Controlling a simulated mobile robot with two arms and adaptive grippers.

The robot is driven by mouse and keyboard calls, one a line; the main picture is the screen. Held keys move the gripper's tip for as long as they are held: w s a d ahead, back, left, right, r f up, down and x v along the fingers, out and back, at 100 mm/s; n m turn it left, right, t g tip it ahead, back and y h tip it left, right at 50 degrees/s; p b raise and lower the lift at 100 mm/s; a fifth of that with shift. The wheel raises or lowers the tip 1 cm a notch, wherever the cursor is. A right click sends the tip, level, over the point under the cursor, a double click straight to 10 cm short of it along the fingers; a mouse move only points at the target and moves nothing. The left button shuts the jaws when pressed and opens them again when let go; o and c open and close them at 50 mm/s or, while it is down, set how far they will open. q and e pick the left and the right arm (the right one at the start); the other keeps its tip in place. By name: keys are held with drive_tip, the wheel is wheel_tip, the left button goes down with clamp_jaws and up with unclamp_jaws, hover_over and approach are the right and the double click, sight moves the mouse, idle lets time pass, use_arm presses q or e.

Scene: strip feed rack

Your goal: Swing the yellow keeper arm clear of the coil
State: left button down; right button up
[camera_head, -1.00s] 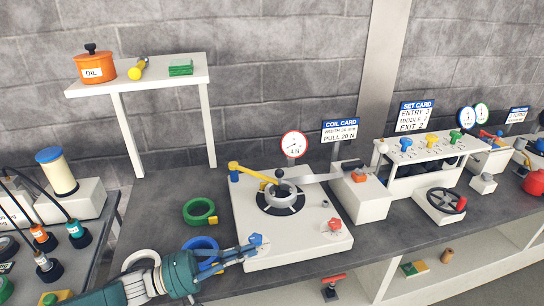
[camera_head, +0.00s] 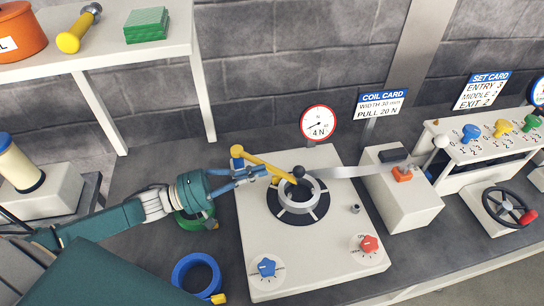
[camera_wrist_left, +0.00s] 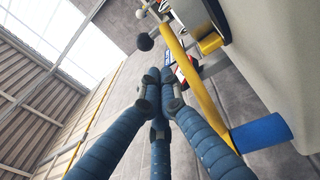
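The yellow keeper arm (camera_head: 268,164) runs from a blue pivot post (camera_head: 237,157) to a black ball knob (camera_head: 298,172) over the coil's inner edge. The coil (camera_head: 299,208) is a pale metal ring on a black disc, with its strip leading right. My left gripper (camera_head: 266,172) is beside the yellow arm, near its pivot half. In the left wrist view the fingers (camera_wrist_left: 160,76) are drawn together and empty. The yellow arm (camera_wrist_left: 190,72) passes to their right, not between them. I cannot tell whether they touch it. My right gripper is out of view.
The white machine top (camera_head: 320,255) carries a blue dial (camera_head: 266,267) and a red dial (camera_head: 368,244). A gauge (camera_head: 318,122) stands behind it. A green ring (camera_head: 190,222) and a blue ring (camera_head: 196,275) lie on the bench to the left. A white block (camera_head: 405,205) stands right.

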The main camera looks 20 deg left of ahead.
use_arm(q)
drive_tip(key=x, duration=0.3)
drive_tip(key=p+x, duration=0.1)
drive_tip(key=x, duration=0.1)
drive_tip(key=shift+s+d+r, duration=0.1)
drive_tip(key=shift+s+r, duration=0.2)
drive_tip(key=shift+r, duration=0.1)
drive_tip(key=p+x, duration=0.1)
drive_tip(key=x, duration=0.2)
drive_tip(key=shift+w+d+f, duration=0.1)
drive_tip(key=shift+w+f, duration=0.15)
drive_tip(key=shift+w, duration=0.05)
drive_tip(key=shift+w+d, duration=0.15)
drive_tip(key=shift+d, duration=0.2)
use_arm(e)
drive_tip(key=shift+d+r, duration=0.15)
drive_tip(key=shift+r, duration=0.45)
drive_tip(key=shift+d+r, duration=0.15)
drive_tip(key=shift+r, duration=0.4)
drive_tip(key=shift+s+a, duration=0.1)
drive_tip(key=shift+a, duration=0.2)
